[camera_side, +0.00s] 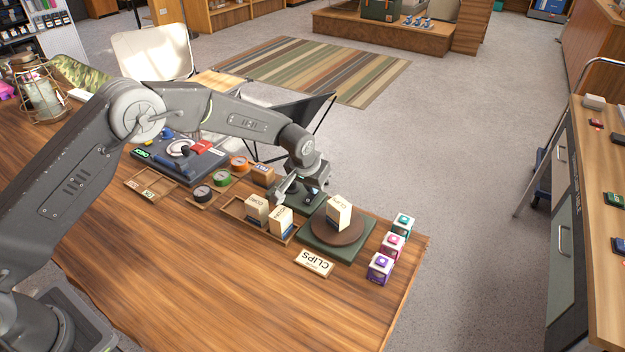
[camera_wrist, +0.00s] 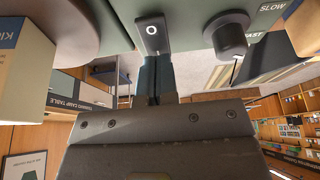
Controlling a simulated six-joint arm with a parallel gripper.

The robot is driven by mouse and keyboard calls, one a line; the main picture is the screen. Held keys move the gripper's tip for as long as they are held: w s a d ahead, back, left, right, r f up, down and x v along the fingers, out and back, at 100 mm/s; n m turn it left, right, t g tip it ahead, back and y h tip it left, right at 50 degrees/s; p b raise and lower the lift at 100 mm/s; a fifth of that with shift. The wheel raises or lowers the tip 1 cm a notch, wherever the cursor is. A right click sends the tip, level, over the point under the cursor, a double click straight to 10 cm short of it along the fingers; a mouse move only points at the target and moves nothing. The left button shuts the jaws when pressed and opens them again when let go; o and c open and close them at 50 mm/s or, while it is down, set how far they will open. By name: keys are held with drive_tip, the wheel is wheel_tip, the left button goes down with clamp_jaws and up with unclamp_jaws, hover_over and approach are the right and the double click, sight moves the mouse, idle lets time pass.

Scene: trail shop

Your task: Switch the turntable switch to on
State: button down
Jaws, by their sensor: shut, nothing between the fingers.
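The turntable is a brown disc (camera_side: 325,237) on a green base (camera_side: 347,252); the disc's edge (camera_wrist: 78,28) shows at the upper left in the wrist view. A clips box (camera_side: 339,212) stands on the disc. The dark switch (camera_wrist: 152,34), with a white O mark, sits on the green panel at the top of the wrist view. My gripper (camera_wrist: 158,62) is shut and empty. Its fingertips are right at the switch's near end; I cannot tell whether they touch. In the side view my gripper (camera_side: 290,192) is over the panel behind the disc, hiding the switch.
A dark knob (camera_wrist: 228,34) with SLOW and FAST labels sits beside the switch. A wooden tray (camera_side: 236,221) holding small boxes is left of the turntable. Several coloured cubes (camera_side: 380,267) line the table's right edge. A CLIPS sign (camera_side: 314,263) lies in front; the front table is clear.

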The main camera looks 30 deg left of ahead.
drive_tip(key=shift+f, duration=0.1)
drive_tip(key=shift+w+f, duration=0.15)
drive_tip(key=shift+f, duration=0.15)
drive_tip(key=shift+s+r, duration=0.2)
drive_tip(key=shift+s, duration=0.65)
drive_tip(key=shift+r, duration=0.2)
drive_tip(key=v, duration=1.3)
drive_tip(key=shift+w+r, duration=0.15)
drive_tip(key=shift+r, duration=0.25)
